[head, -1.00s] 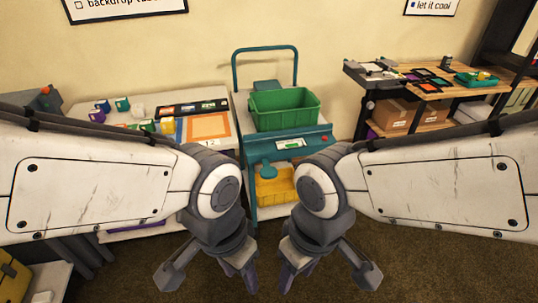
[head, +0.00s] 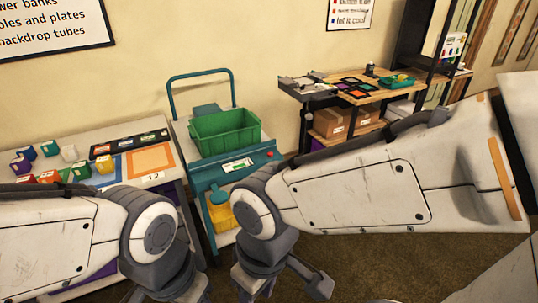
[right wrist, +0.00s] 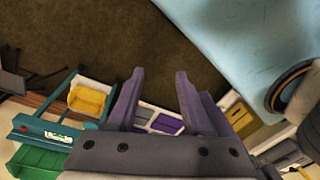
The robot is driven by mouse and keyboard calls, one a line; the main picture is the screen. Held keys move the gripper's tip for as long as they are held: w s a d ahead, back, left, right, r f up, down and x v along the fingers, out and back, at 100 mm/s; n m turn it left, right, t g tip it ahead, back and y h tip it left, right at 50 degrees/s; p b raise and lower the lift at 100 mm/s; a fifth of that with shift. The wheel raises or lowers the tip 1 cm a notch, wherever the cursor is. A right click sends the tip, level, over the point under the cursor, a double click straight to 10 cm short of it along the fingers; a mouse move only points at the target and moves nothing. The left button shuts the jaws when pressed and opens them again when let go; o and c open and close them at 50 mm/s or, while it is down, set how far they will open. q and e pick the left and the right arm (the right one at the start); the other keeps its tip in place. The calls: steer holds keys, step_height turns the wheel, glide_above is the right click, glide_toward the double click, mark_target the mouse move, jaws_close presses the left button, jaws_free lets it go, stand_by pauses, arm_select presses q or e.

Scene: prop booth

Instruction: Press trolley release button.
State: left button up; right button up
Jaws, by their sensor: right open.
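The teal trolley (head: 205,172) stands against the wall left of centre in the head view. Its front panel carries a small display (head: 237,165) and a red button (head: 270,154) at the right end. My right gripper (head: 280,287) is low in front of the trolley, apart from the button. In the right wrist view its two fingers (right wrist: 158,100) are spread with nothing between them, and the trolley (right wrist: 40,126) shows at lower left. My left gripper (head: 165,296) is at the bottom edge, its fingertips mostly cut off.
A green crate (head: 226,133) sits on the trolley top and a yellow bin (head: 222,214) below the panel. A table with coloured blocks (head: 48,149) stands left. A wooden workbench (head: 365,97) with boxes beneath stands right. Brown carpet (head: 385,265) is open in front.

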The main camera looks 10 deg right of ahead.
steer(key=shift+c, duration=0.3)
jaws_close()
stand_by(1.6)
